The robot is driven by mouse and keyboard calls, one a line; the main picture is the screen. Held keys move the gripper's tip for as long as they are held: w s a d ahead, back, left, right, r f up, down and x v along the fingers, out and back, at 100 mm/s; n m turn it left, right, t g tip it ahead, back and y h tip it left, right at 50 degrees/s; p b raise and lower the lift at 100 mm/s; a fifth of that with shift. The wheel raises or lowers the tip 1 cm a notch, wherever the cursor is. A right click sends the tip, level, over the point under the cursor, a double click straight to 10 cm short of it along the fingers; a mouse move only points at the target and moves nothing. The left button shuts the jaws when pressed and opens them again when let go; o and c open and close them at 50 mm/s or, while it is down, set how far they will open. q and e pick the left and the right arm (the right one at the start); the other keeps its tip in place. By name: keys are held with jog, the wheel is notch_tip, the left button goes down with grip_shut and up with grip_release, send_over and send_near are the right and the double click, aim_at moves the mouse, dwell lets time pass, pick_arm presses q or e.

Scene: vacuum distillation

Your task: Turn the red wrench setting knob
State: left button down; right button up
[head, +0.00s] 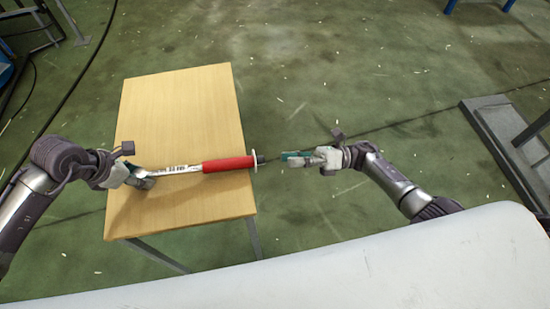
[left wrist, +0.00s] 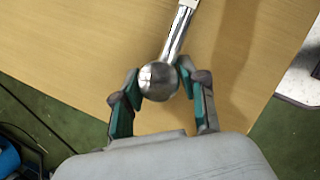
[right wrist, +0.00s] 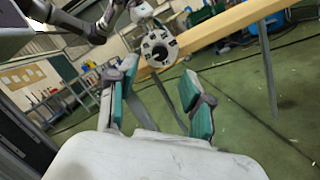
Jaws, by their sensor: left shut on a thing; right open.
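In the right wrist view the knob end (right wrist: 158,48) faces the camera. My left gripper (head: 140,180) is shut on the wrench's round silver head (left wrist: 158,82). My right gripper (head: 288,159) is open and empty, a short gap to the right of the knob, with its fingers pointing at it.
The wooden table (head: 180,100) is otherwise bare. Green floor (head: 330,80) lies open to its right and behind. A grey platform (head: 500,135) stands at the far right. Cables run over the floor at left.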

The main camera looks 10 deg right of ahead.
jog(key=d, duration=0.3)
jog(key=d+f, duration=0.1)
jog(key=d, duration=0.1)
jog(key=shift+s+d, duration=0.15)
jog(key=shift+d, duration=0.05)
pick_arm(q)
jog(key=c, duration=0.5)
grip_release()
jog(key=shift+c, duration=0.2)
jog(key=v, duration=1.2)
pick_arm(e)
jog(key=shift+s+f, duration=0.1)
